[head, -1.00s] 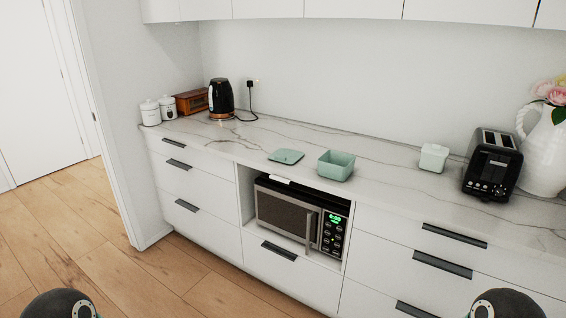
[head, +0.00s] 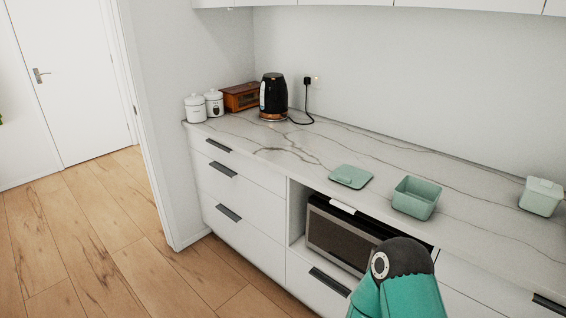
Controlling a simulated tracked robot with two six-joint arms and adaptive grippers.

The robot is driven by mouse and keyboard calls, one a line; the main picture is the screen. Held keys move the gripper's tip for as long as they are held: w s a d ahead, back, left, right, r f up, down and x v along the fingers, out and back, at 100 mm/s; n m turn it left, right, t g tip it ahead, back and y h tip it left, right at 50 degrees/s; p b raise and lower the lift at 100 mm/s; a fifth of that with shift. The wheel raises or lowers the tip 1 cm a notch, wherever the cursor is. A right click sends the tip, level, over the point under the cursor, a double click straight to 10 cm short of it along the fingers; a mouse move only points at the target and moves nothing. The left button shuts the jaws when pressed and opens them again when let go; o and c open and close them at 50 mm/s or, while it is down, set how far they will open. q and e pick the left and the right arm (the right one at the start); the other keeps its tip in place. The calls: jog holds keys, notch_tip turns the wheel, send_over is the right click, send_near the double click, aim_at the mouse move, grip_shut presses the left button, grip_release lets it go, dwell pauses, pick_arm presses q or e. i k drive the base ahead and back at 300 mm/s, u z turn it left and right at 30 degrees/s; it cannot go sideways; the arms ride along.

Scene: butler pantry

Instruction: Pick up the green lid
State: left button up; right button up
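The green lid (head: 351,177) lies flat on the marble countertop in the head view, near the counter's front edge above the microwave. The matching green open container (head: 416,197) stands just to its right, apart from it. A teal and black link of my arm shows at the bottom right, in front of the microwave. Neither of my grippers is in view.
A black kettle (head: 273,97), a wooden box (head: 241,96) and two white canisters (head: 204,106) stand at the counter's left end. A pale lidded container (head: 541,196) stands at the right. A microwave (head: 341,236) sits below the counter. Counter around the lid is clear.

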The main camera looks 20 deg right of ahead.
aim_at(351, 176)
jog(key=u, duration=0.1)
jog(key=i, duration=1.15)
jog(key=z, duration=0.55)
jog(key=i, duration=0.65)
jog(key=z, duration=0.5)
jog(key=k, duration=0.9)
jog(key=z, duration=0.2)
jog(key=i, duration=0.9)
jog(key=u, duration=0.1)
